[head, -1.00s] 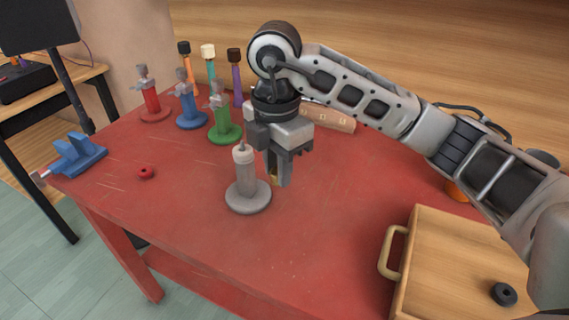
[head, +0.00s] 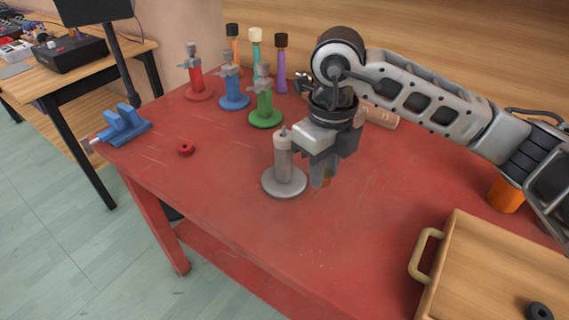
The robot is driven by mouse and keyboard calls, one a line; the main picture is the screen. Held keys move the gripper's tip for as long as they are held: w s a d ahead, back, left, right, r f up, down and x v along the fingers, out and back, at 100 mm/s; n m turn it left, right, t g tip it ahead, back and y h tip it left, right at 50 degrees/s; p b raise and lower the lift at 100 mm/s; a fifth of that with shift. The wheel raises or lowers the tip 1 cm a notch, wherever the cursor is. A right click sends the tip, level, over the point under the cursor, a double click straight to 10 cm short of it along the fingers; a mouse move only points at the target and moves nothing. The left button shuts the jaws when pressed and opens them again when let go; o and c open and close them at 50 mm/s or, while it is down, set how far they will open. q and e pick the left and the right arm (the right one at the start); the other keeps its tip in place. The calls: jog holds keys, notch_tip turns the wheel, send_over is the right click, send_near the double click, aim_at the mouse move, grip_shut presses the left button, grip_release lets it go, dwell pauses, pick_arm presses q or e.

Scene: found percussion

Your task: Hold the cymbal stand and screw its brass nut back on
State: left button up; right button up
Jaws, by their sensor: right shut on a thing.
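The grey cymbal stand (head: 284,165) stands upright on the red table, with a round base and a thin bare stud on top. My right gripper (head: 321,180) points down just right of the stand, with a gap between them at base height in the picture. It is shut on a small brass-coloured piece, the brass nut (head: 326,182), which is mostly hidden by the fingers. My left gripper is not in view.
Red (head: 197,80), blue (head: 233,92) and green (head: 264,105) stands are at the back left, with upright mallets behind. A blue vise (head: 123,125) and red ring (head: 185,149) lie left. A wooden box (head: 490,270) is front right, an orange cup (head: 505,195) behind it. The front middle is clear.

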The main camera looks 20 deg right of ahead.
jog(key=n, duration=0.6)
jog(key=shift+s+d+f, duration=0.15)
jog(key=shift+s+f, duration=0.1)
jog(key=shift+f, duration=0.1)
jog(key=n, duration=0.3)
jog(key=shift+s+d+f+n, duration=0.1)
jog(key=shift+s+f+n, duration=0.05)
jog(key=shift+n, duration=0.15)
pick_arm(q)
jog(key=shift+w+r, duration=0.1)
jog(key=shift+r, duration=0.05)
pick_arm(e)
jog(key=n, duration=0.7)
jog(key=s+f+n, duration=0.1)
jog(key=n, duration=0.6)
jog(key=s+f+n, duration=0.1)
jog(key=n, duration=0.6)
jog(key=shift+s+d+f, duration=0.15)
jog(key=shift+d, duration=0.25)
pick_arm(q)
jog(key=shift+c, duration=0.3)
